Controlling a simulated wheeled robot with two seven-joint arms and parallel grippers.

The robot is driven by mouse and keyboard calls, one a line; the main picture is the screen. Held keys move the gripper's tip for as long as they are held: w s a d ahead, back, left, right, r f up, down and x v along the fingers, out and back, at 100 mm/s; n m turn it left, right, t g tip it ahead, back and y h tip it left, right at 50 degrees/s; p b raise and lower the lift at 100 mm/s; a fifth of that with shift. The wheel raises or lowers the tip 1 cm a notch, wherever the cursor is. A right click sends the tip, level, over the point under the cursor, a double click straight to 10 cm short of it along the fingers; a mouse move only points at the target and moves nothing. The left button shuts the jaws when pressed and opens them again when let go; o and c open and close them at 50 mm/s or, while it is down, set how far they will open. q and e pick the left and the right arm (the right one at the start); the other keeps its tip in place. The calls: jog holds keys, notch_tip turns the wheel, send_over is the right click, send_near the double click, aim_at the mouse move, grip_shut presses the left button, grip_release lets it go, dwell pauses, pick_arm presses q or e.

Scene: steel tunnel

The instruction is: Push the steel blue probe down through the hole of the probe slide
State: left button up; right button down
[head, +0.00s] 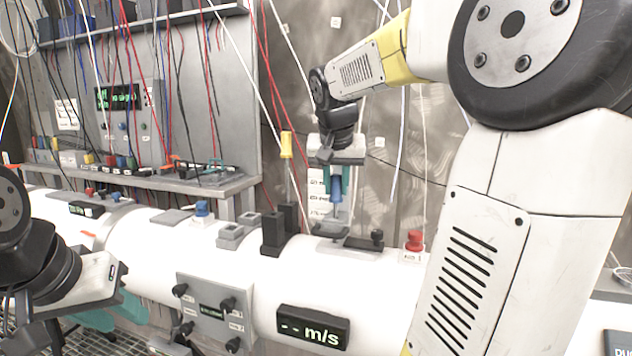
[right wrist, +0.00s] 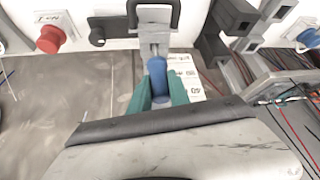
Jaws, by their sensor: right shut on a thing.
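The steel blue probe (head: 336,188) is upright between the teal fingers of my right gripper (head: 335,178), above the white tunnel pipe. In the right wrist view the blue probe (right wrist: 158,78) sits between the teal fingertips (right wrist: 158,92), in line with the grey probe slide (right wrist: 155,38). The probe slide (head: 330,229) is on top of the pipe, below the probe. I cannot tell how far the probe's lower end is in the hole. My left gripper (head: 112,314) is at the lower left, away from the slide; its jaw gap is unclear.
Black blocks (head: 272,232) and grey blocks (head: 230,236) stand on the pipe left of the slide. A black knob (head: 377,238) and a red knob (head: 414,240) are to its right. A display (head: 313,327) is on the pipe's front. Wires hang behind.

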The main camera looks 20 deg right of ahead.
jog(key=shift+f, duration=1.9)
jog(key=c, duration=1.1)
grip_release()
jog(key=shift+c, duration=0.2)
jog(key=v, duration=0.8)
jog(key=shift+w, duration=0.1)
jog(key=s+a+f+n+y, duration=0.2)
jog(key=s+a+f, duration=0.3)
jog(key=s, duration=0.3)
jog(key=s+a+f+n+y, duration=0.2)
jog(key=s+a+f+n, duration=0.1)
jog(key=s+f, duration=0.5)
jog(key=shift+s+a+y, duration=0.25)
jog(key=shift+a+y, duration=0.05)
jog(key=shift+a, duration=0.6)
